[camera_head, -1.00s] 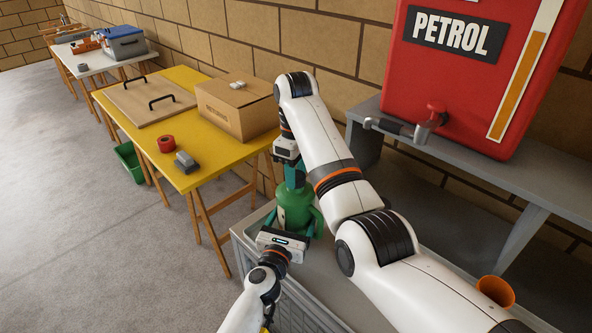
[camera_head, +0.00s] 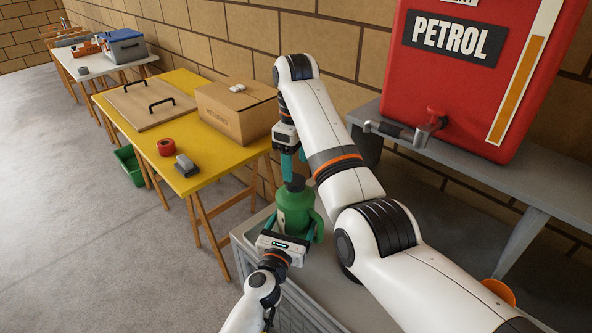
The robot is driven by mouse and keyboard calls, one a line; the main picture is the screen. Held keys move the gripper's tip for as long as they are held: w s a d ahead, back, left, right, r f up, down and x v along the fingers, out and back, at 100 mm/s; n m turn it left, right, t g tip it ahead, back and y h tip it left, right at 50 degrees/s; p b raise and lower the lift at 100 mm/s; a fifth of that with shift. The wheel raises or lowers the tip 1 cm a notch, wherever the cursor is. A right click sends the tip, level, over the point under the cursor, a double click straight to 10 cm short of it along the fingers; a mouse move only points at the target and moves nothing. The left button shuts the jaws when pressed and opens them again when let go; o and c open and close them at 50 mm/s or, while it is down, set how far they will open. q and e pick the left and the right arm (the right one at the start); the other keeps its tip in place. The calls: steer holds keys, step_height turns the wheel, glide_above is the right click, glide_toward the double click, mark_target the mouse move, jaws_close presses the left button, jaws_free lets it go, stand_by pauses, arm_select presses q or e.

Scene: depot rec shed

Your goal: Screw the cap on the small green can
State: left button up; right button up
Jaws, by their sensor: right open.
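The small green can (camera_head: 294,212) stands upright on the grey bench in the lower middle, with a handle on its right side. A dark cap (camera_head: 295,183) sits on top of its neck; whether it is fully tight cannot be seen. My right gripper (camera_head: 292,168) points down just above the cap, its teal fingers open and empty. My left gripper (camera_head: 290,238) is at the near side of the can's body, its fingers around it, partly hidden by its own palm.
A red petrol tank (camera_head: 470,75) with a tap stands on a grey shelf (camera_head: 470,170) at right. An orange cup (camera_head: 498,291) is at lower right. A yellow table (camera_head: 215,168) holds a cardboard box (camera_head: 235,112), a board and red tape.

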steer(key=shift+r, duration=0.3)
steer(key=shift+c, duration=0.4)
